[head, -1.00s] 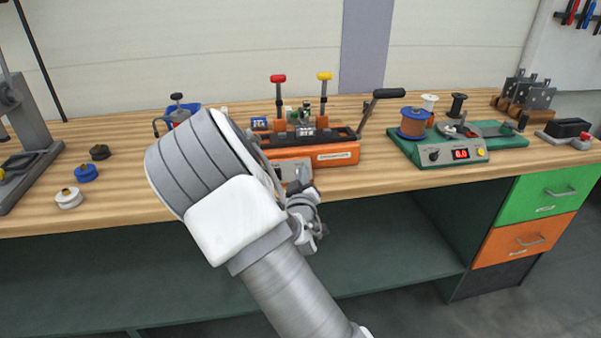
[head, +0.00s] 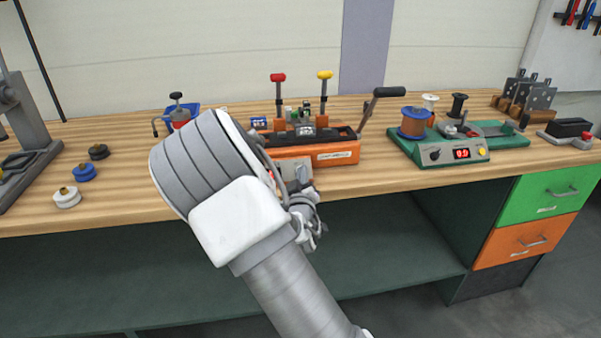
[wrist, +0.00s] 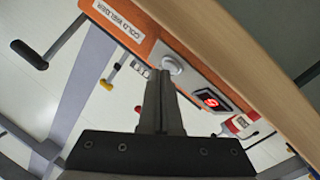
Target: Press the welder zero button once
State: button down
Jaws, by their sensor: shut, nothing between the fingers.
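The orange cold welder (head: 338,160) stands on the bench in the head view, its left front hidden by my arm. In the wrist view its orange front (wrist: 150,45) runs diagonally across the top, with a white "COLD WELDER" label (wrist: 117,20). A round light-grey button (wrist: 172,64) sits on that front, beside a red lit display (wrist: 211,101). I cannot read any marking on the button. My gripper (wrist: 164,76) is shut and empty, its fingertips right at the lower edge of the button. Whether they touch it I cannot tell.
The welder's long black-gripped lever (head: 389,93) rises at its right, and red (head: 278,78) and yellow (head: 325,76) knobbed levers stand up behind. A green device (head: 445,152) with a red display is farther right. Several small spools lie at the left. The wooden bench edge (wrist: 240,50) passes close by.

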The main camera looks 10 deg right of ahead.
jog(key=shift+w+f, duration=0.15)
jog(key=shift+w, duration=0.05)
jog(key=shift+s, duration=0.1)
dwell(0.4)
jog(key=shift+s+r, duration=0.5)
jog(key=shift+r, duration=0.05)
jog(key=shift+s+r+p, duration=1.3)
jog(key=shift+s+r, duration=0.45)
